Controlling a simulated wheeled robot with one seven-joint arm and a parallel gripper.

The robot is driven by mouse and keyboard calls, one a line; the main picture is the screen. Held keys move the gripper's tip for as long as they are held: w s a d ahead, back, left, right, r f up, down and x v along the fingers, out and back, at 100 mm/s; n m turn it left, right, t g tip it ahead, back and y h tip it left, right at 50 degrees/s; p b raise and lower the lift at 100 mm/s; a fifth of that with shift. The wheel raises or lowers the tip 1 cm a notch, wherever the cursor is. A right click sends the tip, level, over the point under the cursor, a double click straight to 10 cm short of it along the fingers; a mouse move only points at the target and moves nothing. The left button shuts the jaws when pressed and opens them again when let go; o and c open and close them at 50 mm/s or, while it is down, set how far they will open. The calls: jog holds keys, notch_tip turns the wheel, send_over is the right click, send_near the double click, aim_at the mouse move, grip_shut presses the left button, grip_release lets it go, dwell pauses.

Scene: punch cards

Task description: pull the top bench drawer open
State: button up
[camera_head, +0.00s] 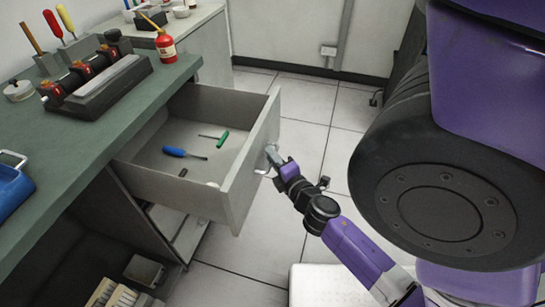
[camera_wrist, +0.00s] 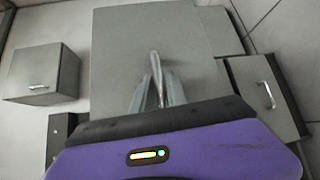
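The top bench drawer (camera_head: 243,185) is pulled well out from under the green bench top (camera_head: 95,135). Inside it lie a blue-handled screwdriver (camera_head: 180,153), a green-handled tool (camera_head: 222,137) and small dark and pale items. My gripper (camera_head: 273,158) is at the outer face of the drawer front, at its handle. In the wrist view the metal handle (camera_wrist: 156,78) stands between my two grey fingers, which look closed around it. The exact finger contact is partly hidden.
A lower drawer (camera_wrist: 265,95) sits beneath, slightly out. On the bench are a block with red-topped parts (camera_head: 95,75), a red bottle (camera_head: 165,46) and a blue tray (camera_head: 12,188). A white box (camera_head: 328,285) stands on the floor near my arm.

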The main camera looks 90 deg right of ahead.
jog(key=b+v, duration=0.2)
jog(key=v, duration=0.5)
jog(key=shift+s+a, duration=0.2)
jog(key=shift+a, duration=0.15)
dwell(0.5)
